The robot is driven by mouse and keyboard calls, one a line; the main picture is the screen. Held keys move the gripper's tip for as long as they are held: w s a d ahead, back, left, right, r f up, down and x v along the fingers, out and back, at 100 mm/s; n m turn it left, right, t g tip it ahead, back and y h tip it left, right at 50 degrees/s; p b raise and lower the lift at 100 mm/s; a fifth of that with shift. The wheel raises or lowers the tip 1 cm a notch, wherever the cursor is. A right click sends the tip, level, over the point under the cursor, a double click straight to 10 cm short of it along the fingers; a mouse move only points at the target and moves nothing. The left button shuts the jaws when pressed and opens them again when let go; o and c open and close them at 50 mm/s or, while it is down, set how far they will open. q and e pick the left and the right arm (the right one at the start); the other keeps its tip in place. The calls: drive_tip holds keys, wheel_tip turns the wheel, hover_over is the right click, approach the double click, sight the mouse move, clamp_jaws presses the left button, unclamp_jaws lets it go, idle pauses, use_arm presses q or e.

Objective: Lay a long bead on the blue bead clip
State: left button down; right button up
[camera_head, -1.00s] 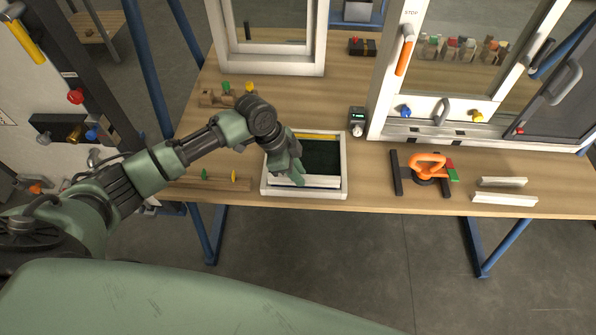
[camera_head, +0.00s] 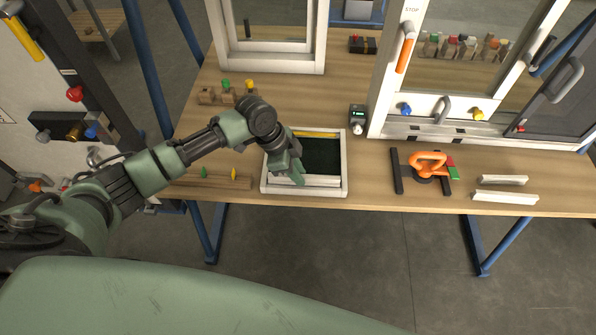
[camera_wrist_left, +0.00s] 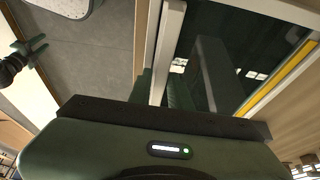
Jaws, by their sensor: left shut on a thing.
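A white frame (camera_head: 343,170) with a dark pane (camera_head: 322,157) lies on the bench. A yellow strip (camera_head: 316,134) runs along its far inner side and also shows in the left wrist view (camera_wrist_left: 285,78). My left gripper (camera_head: 298,176) is over the frame's near side, shut on a long white bead (camera_head: 322,181). The bead lies along the near inner side; the gripper covers its left part. I cannot tell whether the bead is fully down. The blue clip cannot be made out now. In the left wrist view a white bar (camera_wrist_left: 168,48) runs beside the dark pane.
Two white beads, one shorter (camera_head: 502,180) and one longer (camera_head: 505,198), lie at the bench's right. An orange-handled tool (camera_head: 428,163) lies left of them. A small dark device (camera_head: 358,120) stands by the frame's far right corner. A wooden rack (camera_head: 215,184) lies left.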

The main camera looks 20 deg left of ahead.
use_arm(q)
drive_tip(key=shift+f, duration=0.15)
drive_tip(key=c, duration=1.2)
unclamp_jaws()
drive_tip(key=b+v, duration=0.1)
drive_tip(key=v, duration=0.6)
drive_tip(key=shift+a+r, duration=0.15)
drive_tip(key=shift+r, duration=0.2)
drive_tip(key=shift+s, duration=0.1)
